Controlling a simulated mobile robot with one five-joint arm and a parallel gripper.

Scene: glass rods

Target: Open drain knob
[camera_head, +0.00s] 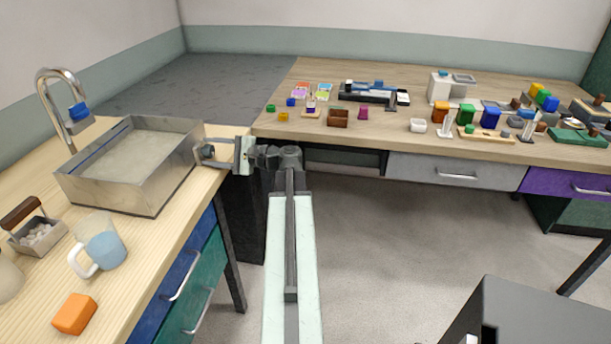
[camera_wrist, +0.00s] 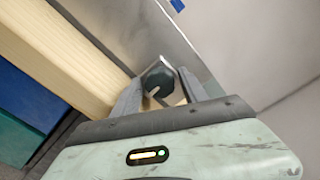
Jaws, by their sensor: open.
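A metal sink basin (camera_head: 160,150) stands on the light wooden counter at the left, with cloudy water showing inside. A dark round knob (camera_wrist: 158,80) with a pale line on its face sits by the basin's metal wall in the wrist view. My gripper (camera_wrist: 163,90) is open, with one finger on each side of the knob. I cannot tell whether the fingers touch it. In the head view my gripper (camera_head: 213,152) reaches the basin's right end and partly hides the knob there.
A curved tap (camera_head: 58,85) with a blue handle (camera_head: 79,111) rises behind the basin. A mug (camera_head: 100,245), a small box of pale pieces (camera_head: 38,235) and an orange block (camera_head: 74,314) stand in front of it. Open floor (camera_head: 400,260) lies right of my arm.

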